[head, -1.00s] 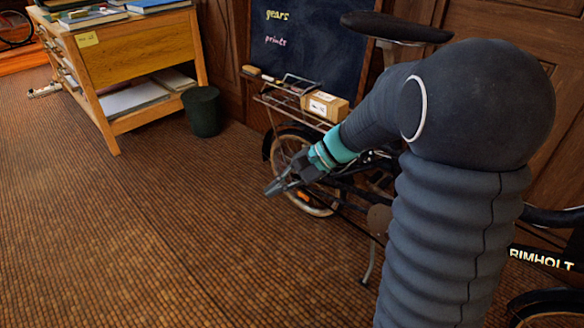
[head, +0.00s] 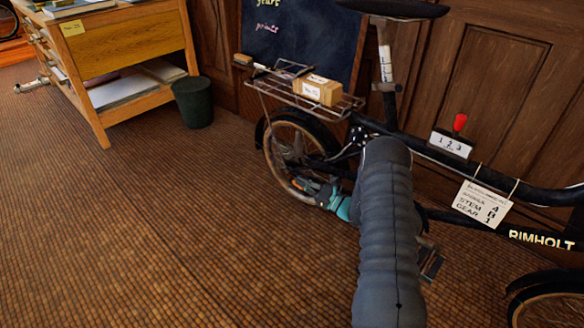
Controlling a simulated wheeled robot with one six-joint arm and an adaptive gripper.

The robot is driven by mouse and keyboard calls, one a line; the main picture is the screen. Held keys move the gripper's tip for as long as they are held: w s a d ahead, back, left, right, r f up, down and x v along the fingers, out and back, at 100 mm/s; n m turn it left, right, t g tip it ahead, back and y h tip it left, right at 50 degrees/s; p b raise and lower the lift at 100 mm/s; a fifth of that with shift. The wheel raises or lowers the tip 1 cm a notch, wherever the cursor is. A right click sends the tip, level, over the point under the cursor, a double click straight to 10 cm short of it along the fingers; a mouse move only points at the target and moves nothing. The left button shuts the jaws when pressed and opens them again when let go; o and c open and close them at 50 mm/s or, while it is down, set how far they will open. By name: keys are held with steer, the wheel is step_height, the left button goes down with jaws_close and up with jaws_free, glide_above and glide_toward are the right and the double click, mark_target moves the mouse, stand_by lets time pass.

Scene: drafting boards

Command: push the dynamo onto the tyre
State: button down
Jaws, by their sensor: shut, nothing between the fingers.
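My arm covers part of the bicycle's middle.
A carrier rack (head: 340,104) with a cardboard box (head: 317,90) sits above the rear wheel. A paper tag (head: 482,203) hangs from the frame. A dark bin (head: 193,102) and wooden desk (head: 130,46) stand at the left. The floor in front is clear.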

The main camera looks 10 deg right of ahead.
steer(key=d+f+m+t+h, duration=0.2)
steer(key=d+f+m+t, duration=0.1)
steer(key=f, duration=0.2)
steer(key=shift+w+d, duration=0.35)
steer(key=shift+d, duration=0.05)
steer(key=w+a+r, duration=0.5)
steer(key=w+r, duration=0.1)
steer(key=w, duration=0.1)
steer(key=shift+w+a+r, duration=0.15)
steer(key=shift+w+a, duration=0.2)
steer(key=shift+w, duration=0.05)
steer(key=shift+d, duration=0.1)
